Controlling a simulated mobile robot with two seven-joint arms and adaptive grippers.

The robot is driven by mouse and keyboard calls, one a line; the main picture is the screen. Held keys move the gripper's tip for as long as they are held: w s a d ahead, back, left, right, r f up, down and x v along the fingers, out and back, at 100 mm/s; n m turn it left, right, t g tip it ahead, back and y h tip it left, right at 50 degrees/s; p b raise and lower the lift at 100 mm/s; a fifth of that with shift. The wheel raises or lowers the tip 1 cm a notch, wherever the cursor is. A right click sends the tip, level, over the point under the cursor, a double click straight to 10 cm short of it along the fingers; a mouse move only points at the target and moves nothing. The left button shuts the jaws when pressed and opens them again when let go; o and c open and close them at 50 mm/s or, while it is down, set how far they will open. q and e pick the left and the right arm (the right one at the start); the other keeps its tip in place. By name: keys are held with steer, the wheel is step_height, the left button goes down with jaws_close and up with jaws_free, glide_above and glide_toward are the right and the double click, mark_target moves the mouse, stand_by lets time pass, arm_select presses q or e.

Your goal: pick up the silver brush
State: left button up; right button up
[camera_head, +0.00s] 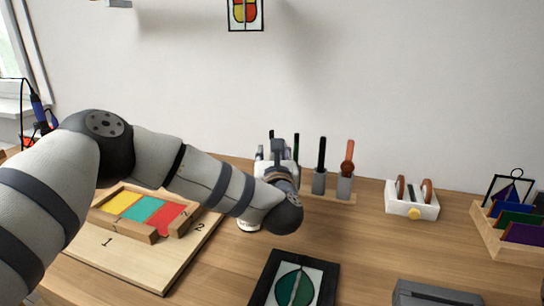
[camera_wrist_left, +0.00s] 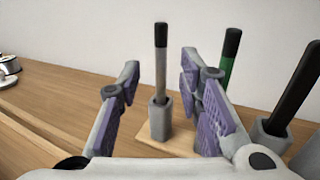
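The silver brush (camera_wrist_left: 160,70), a thin silver shaft with a black top, stands upright in a grey cup (camera_wrist_left: 159,120) on a wooden rack. In the left wrist view it appears between the two spread fingers of my left gripper (camera_wrist_left: 160,84), with a gap on each side. Whether the fingers reach around it in depth is hard to tell. In the head view my left gripper (camera_head: 277,152) is at the rack's left end and hides most of the brush there. My right gripper is not in view.
A green tool with a black top (camera_wrist_left: 230,62) stands right of the brush, close to the right finger. A black-handled tool (camera_head: 321,154) and an orange-topped one (camera_head: 348,158) stand farther right. A wooden board (camera_head: 150,270) with a coloured tray lies left.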

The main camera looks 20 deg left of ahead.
arm_select(q)
steer(key=x, duration=0.3)
steer(key=shift+r, duration=0.1)
steer(key=shift+w+r, duration=0.1)
steer(key=shift+w, duration=0.25)
jaws_close()
